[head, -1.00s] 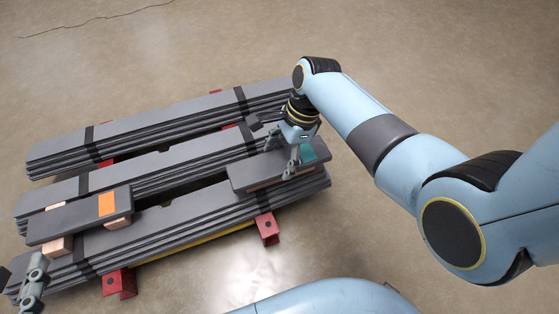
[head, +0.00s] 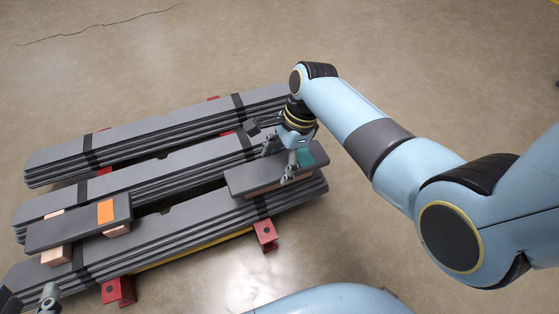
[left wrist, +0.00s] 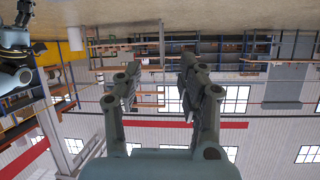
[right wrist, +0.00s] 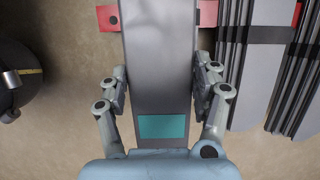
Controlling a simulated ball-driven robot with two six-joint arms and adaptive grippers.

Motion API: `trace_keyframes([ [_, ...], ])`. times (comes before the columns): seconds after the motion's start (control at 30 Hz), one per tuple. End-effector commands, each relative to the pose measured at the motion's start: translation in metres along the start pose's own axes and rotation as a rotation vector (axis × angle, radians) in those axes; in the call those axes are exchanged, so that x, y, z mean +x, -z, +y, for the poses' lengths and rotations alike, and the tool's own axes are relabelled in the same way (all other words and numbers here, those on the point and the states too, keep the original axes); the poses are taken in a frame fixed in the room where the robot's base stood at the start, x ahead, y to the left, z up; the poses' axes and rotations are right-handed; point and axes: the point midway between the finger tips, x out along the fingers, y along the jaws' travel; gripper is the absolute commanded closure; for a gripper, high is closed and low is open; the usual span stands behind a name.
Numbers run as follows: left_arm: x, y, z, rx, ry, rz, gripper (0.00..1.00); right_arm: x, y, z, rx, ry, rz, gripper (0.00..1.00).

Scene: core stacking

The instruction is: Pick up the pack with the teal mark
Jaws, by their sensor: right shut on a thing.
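The pack with the teal mark (head: 245,178) is a dark grey slab with pale wooden pieces under it, at the right end of the nearest plate stack. Its teal mark (head: 305,157) is by its right end and also shows in the right wrist view (right wrist: 163,126). My right gripper (head: 278,165) is shut on this pack, one finger along each long side. I cannot tell whether the pack is clear of the stack. My left gripper (head: 30,298) is at the bottom left corner; in the left wrist view (left wrist: 160,66) its fingers are apart and empty.
A similar pack with an orange mark (head: 70,226) lies across the left ends of the nearer stacks. Long strapped grey plate stacks (head: 165,140) rest on red supports (head: 265,235). Open concrete floor (head: 420,60) surrounds them.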

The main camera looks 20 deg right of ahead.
Motion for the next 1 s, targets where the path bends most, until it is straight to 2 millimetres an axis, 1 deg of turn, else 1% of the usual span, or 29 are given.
trace_keyframes([
  [0.03, -0.004, -0.006, 0.0, -0.004, 0.001, -0.041, 0.6, -0.007, -0.002, -0.002, -0.001, 0.006, -0.001, 0.93],
  [0.17, -0.018, -0.036, 0.001, -0.015, 0.0, -0.189, 0.6, -0.017, -0.005, -0.003, -0.002, 0.007, -0.001, 0.93],
  [0.2, -0.019, -0.038, 0.0, -0.018, 0.0, -0.228, 0.6, -0.02, -0.006, -0.003, -0.002, 0.008, -0.001, 0.93],
  [0.3, -0.012, -0.025, -0.003, -0.022, 0.001, -0.309, 0.6, -0.032, -0.01, -0.004, -0.002, 0.009, -0.001, 0.93],
  [0.37, -0.012, -0.02, -0.005, -0.026, 0.0, -0.369, 0.6, -0.039, -0.012, -0.004, -0.003, 0.009, -0.001, 0.93],
  [0.47, -0.014, -0.01, -0.007, -0.03, -0.003, -0.468, 0.6, -0.048, -0.005, 0.006, -0.002, 0.008, 0.002, 0.93],
  [0.57, -0.02, 0.002, -0.008, -0.033, -0.008, -0.568, 0.6, -0.057, 0.0, 0.015, -0.002, 0.007, 0.001, 0.93],
  [0.67, -0.03, 0.013, -0.009, -0.036, -0.016, -0.667, 0.6, -0.067, 0.006, 0.023, -0.001, 0.008, 0.001, 0.93],
  [0.77, -0.043, 0.025, -0.009, -0.036, -0.024, -0.76, 0.6, -0.075, 0.012, 0.032, -0.002, 0.007, 0.001, 0.93],
  [0.8, -0.05, 0.029, -0.01, -0.035, -0.025, -0.801, 0.6, -0.082, 0.016, 0.037, -0.002, 0.007, 0.003, 0.93],
  [0.9, -0.065, 0.034, -0.011, -0.033, -0.03, -0.897, 0.6, -0.094, 0.023, 0.048, -0.003, 0.008, 0.002, 0.93],
  [0.93, -0.067, 0.03, -0.012, -0.032, -0.029, -0.92, 0.6, -0.098, 0.025, 0.052, -0.003, 0.008, 0.003, 0.93],
  [1.0, -0.067, 0.014, -0.015, -0.029, -0.021, -0.949, 0.6, -0.107, 0.031, 0.061, -0.002, 0.008, 0.002, 0.93],
])
